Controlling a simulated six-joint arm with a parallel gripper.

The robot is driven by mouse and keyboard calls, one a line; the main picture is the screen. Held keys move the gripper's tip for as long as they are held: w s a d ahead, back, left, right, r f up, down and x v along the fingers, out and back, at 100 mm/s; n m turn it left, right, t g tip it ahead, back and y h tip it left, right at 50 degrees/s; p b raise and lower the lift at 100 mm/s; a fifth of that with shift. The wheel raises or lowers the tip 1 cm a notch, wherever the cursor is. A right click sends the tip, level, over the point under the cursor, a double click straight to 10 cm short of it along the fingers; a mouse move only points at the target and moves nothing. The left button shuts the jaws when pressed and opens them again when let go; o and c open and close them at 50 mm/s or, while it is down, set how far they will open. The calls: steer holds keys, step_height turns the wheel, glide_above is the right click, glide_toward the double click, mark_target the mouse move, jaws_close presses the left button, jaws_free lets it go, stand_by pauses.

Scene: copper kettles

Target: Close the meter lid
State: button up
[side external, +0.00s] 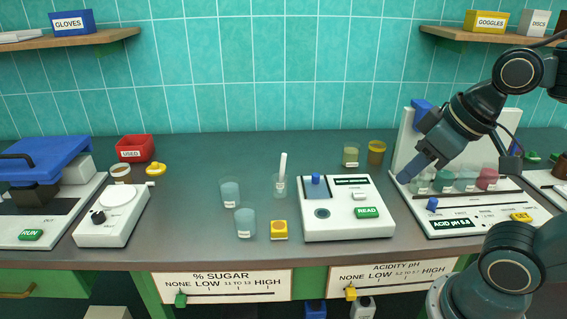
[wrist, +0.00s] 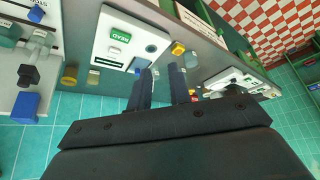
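The white meter (side external: 348,225) with a green READ button stands at the middle of the bench; it also shows in the wrist view (wrist: 104,57). A small blue lid (side external: 316,190) stands up behind its round dark well (side external: 322,213). In the wrist view, the lid (wrist: 140,65) is partly hidden by a finger. My gripper (side external: 404,178) is to the right of this meter, above the bench, apart from the lid in the side view. In the wrist view, its two fingers (wrist: 161,70) are spread with nothing between them.
A pH device (side external: 468,226) with a rack of coloured cups stands right of the meter.

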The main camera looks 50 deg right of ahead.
steer(key=shift+w+r, duration=0.1)
steer(key=shift+w, duration=0.25)
jaws_close()
steer(key=w+d+f+m+g+h, duration=0.1)
steer(key=w+d, duration=0.3)
steer(key=w, duration=0.7)
steer(key=w+d+f+m+g, duration=0.15)
steer(key=w+d, duration=0.25)
steer(key=w, duration=0.7)
steer(key=w+d+f+m, duration=0.1)
steer(key=w+d+f, duration=0.5)
steer(key=w+f, duration=0.1)
steer(key=shift+w, duration=0.5)
